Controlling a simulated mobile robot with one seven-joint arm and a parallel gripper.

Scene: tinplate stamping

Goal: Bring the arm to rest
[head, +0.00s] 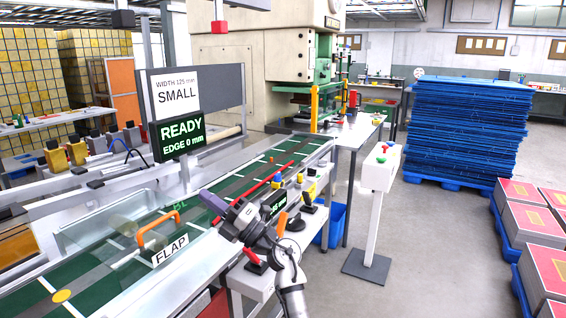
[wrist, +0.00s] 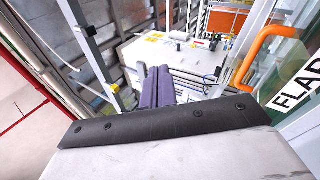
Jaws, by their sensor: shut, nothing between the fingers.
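My gripper (head: 211,203) is at the lower middle of the head view, at the end of my raised arm. It is shut and empty, in front of the right side of the conveyor. In the wrist view its two purple-grey fingers (wrist: 157,86) are together. To its left in the head view is the clear flap with an orange handle (head: 159,231) and a FLAP label (head: 170,249). The handle also shows at the upper right of the wrist view (wrist: 262,50). I see a gap between the fingers and the handle in the head view.
A green conveyor (head: 88,268) runs towards the press (head: 272,60). A white button post (head: 374,205) stands to the right. The floor between is clear.

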